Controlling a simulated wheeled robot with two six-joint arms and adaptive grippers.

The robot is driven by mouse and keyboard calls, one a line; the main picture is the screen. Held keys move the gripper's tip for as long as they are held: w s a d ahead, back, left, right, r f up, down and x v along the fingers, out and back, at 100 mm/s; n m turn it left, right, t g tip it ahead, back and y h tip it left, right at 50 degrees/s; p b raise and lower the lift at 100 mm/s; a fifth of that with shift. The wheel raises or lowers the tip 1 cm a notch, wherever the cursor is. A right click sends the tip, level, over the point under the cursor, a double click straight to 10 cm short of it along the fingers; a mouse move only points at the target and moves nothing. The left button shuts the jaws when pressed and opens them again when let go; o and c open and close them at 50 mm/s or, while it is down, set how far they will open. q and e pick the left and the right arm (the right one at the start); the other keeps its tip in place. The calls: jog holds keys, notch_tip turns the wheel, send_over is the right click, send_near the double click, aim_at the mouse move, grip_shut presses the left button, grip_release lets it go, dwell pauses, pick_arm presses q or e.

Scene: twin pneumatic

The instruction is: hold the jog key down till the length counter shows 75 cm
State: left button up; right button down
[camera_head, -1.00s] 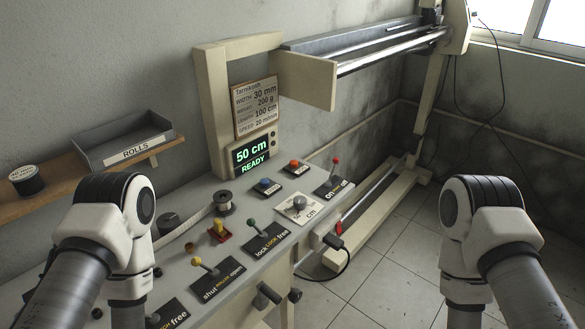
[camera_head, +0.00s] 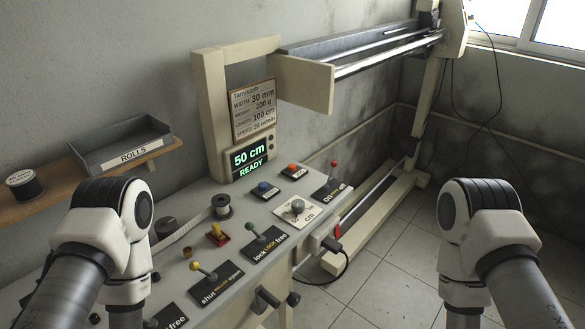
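The length counter (camera_head: 250,160) on the machine's post shows "50 cm" and "READY" in green. A blue button (camera_head: 263,186) and a red-orange button (camera_head: 293,168) sit on black plates on the panel below it. Their labels are too small to read, so I cannot tell which is the jog key. My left arm (camera_head: 110,225) is at the left and my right arm (camera_head: 480,225) at the right. Both grippers are out of sight, and neither arm covers the buttons.
A rolls tray (camera_head: 125,145) stands on the shelf. The tiled floor (camera_head: 385,265) at right is clear.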

pick_arm(q)
grip_shut()
dwell(1.0)
